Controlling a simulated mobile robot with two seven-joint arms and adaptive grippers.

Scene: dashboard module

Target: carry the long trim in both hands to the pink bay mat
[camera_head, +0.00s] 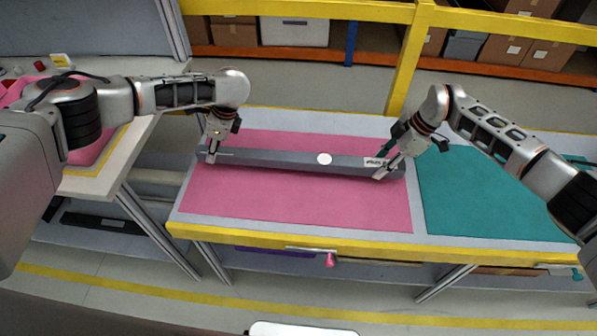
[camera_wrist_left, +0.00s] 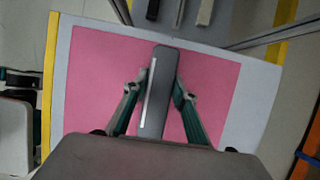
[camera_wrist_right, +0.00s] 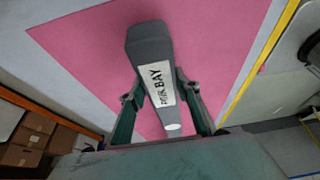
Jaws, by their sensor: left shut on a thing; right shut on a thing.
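The long trim (camera_head: 290,160) is a dark grey bar with a white round mark near its middle and a white label at its right end. It lies level over the pink bay mat (camera_head: 290,205); I cannot tell whether it touches the mat. My left gripper (camera_head: 212,155) is shut on the trim near its left end. My right gripper (camera_head: 384,170) is shut on it near its right end. In the left wrist view the trim (camera_wrist_left: 157,95) runs between the fingers. In the right wrist view the trim (camera_wrist_right: 150,60) shows its label, partly reading "BAY".
A teal mat (camera_head: 480,200) lies to the right on the same table (camera_head: 300,240), which has a yellow front edge. Another table (camera_head: 110,170) stands at the left. A yellow rack post (camera_head: 408,65) and shelves with boxes (camera_head: 235,32) are behind.

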